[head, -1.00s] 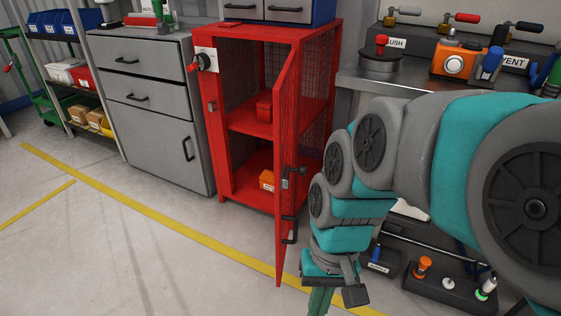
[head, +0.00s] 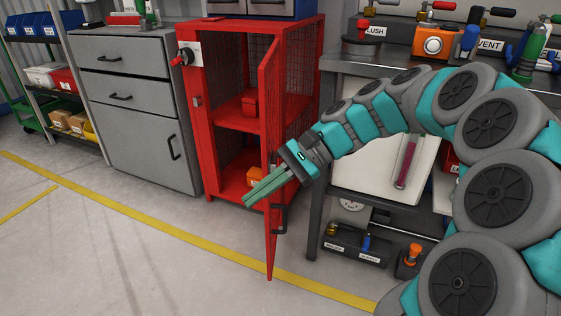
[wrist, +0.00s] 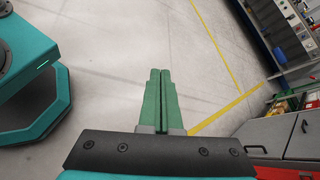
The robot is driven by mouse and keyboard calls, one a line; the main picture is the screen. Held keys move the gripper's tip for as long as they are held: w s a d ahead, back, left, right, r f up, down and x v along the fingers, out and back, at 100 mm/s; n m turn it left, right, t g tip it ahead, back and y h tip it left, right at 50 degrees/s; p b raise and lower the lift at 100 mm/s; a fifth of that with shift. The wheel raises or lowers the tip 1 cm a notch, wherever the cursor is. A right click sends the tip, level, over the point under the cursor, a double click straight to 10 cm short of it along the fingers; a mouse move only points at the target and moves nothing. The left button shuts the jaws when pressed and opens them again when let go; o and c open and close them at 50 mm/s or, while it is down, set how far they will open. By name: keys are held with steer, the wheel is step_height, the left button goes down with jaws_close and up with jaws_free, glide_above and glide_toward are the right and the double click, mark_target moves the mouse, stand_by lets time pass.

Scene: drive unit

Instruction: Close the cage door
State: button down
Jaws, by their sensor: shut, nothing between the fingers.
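The red cage cabinet (head: 200,135) stands left of the centre in the head view. Its door (head: 269,250) stands open, swung out toward me from the right side of the opening and seen almost edge-on. The door has a dark handle (head: 280,218) low on its right face. My gripper (head: 247,201) is shut and empty, its green fingers pointing left and down. It overlaps the door in the picture and hides part of it. I cannot tell whether it touches. The wrist view shows the shut fingers (wrist: 160,75) over bare floor.
A red box (head: 249,103) and an orange item (head: 256,177) sit inside the cabinet. A grey drawer cabinet (head: 135,110) stands to the left. A workbench (head: 345,62) with a lower shelf is close on the right. The floor in front, with its yellow line (head: 150,233), is clear.

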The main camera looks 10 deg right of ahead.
steer(key=w+d+f+m+t+y+b, duration=0.1)
steer(key=w+d+m+t+y+b, duration=0.25)
steer(key=w+d, duration=0.6)
steer(key=m+t+y, duration=0.2)
steer(key=m+t, duration=0.2)
steer(key=m, duration=0.4)
glide_toward(268, 152)
steer(key=x, duration=0.2)
steer(key=b+x, duration=0.1)
steer(key=x, duration=0.3)
steer(key=shift+w+f+b, duration=0.25)
steer(key=shift+f+b, duration=0.05)
steer(key=shift+b, duration=0.1)
steer(key=shift+w+a, duration=0.15)
steer(key=shift+a, duration=0.15)
